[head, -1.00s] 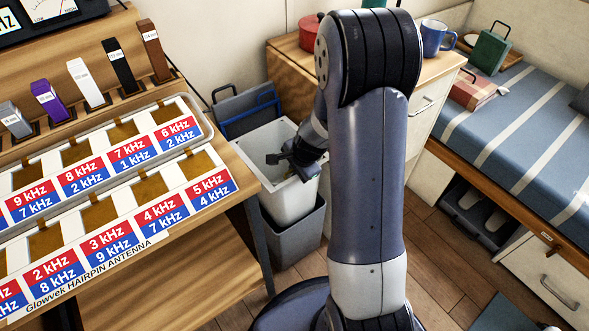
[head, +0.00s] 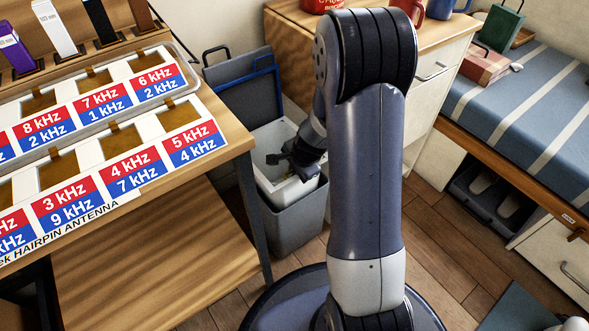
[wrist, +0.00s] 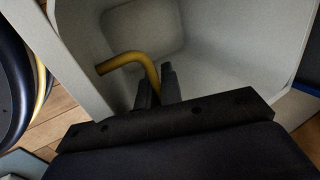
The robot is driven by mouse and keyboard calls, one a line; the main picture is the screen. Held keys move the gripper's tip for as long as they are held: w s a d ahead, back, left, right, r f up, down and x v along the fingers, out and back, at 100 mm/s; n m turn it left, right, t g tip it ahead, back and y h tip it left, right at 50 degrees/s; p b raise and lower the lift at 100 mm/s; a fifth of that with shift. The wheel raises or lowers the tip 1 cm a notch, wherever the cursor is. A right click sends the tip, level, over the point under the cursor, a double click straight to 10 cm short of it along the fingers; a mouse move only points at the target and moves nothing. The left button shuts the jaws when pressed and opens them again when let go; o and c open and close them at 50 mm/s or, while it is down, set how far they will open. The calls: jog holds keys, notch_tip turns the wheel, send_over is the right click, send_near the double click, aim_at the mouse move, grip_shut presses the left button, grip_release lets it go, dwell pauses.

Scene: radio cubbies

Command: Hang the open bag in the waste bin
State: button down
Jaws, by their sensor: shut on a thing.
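The open bag (head: 284,191) is a white, stiff-walled, box-like liner with its mouth facing up. It sits mostly down inside the grey waste bin (head: 298,222), with its pale rim showing above the bin's front edge. My gripper (head: 273,159) reaches over the bag's mouth. In the wrist view my gripper (wrist: 156,86) is shut at the end of a bent yellow bar (wrist: 130,61), against the bag's pale inner walls (wrist: 228,62). The jaws hide the exact grip. I cannot tell whether the bag's rim rests on the bin.
The bin's raised grey lid (head: 240,97) with a blue bar stands behind it. A wooden bench (head: 215,150) with labelled antenna slots is close on the left. A cabinet (head: 425,95) with mugs is behind right, and a striped bed (head: 530,110) is farther right. Floor is open in front.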

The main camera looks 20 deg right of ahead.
notch_tip(320, 180, down, 6)
jog(key=b, duration=0.3)
jog(key=shift+f+b, duration=0.25)
jog(key=shift+b, duration=0.1)
jog(key=c, duration=1.5)
grip_release()
jog(key=shift+r, duration=0.15)
jog(key=p+v, duration=0.5)
jog(key=v, duration=0.5)
jog(key=shift+r+p, duration=0.3)
jog(key=shift+p, duration=0.1)
jog(key=shift+s+d, duration=0.1)
jog(key=w+b+x, duration=0.1)
jog(key=b+x, duration=0.3)
jog(key=x, duration=0.4)
jog(key=shift+a+r, duration=0.15)
jog(key=shift+a, duration=0.05)
